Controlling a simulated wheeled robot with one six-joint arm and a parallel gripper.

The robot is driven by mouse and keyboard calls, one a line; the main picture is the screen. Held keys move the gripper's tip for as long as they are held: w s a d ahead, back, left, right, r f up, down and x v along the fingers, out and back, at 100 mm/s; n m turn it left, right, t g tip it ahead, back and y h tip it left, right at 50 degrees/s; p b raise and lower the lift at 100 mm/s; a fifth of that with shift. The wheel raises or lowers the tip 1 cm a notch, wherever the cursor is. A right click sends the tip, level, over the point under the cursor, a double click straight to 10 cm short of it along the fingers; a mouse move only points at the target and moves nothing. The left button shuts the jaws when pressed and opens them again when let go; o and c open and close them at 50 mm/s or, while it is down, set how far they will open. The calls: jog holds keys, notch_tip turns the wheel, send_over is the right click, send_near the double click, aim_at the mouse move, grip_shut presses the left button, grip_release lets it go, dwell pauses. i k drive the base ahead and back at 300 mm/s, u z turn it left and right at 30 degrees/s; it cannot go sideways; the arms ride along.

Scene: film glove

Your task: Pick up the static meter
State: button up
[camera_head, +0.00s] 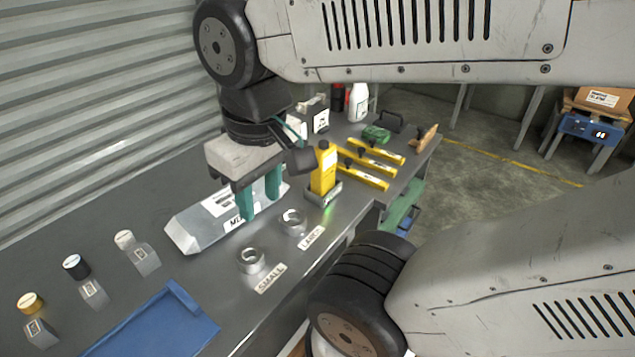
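A yellow handheld device (325,168), which looks like the static meter, stands upright in a dark cradle (323,194) with a small green light on its front. My gripper (259,204) has two teal fingers pointing down, spread apart with nothing visible between them. It is to the left of the yellow device, apart from it, over or in front of a long silver-grey package (197,229) with a partly hidden label. I cannot tell whether the fingers touch the package. My wrist is close to the upper left of the device.
Metal rings (251,260) lie by tags reading SMALL and LARGE. Yellow bars (364,174) lie right of the cradle. A white bottle (358,103) and boxes stand behind. A blue tray (155,326) and several capped weights are at front left. A corrugated wall borders the bench.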

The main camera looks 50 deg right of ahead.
aim_at(323, 180)
jog(key=k, duration=0.9)
jog(key=z, duration=1.7)
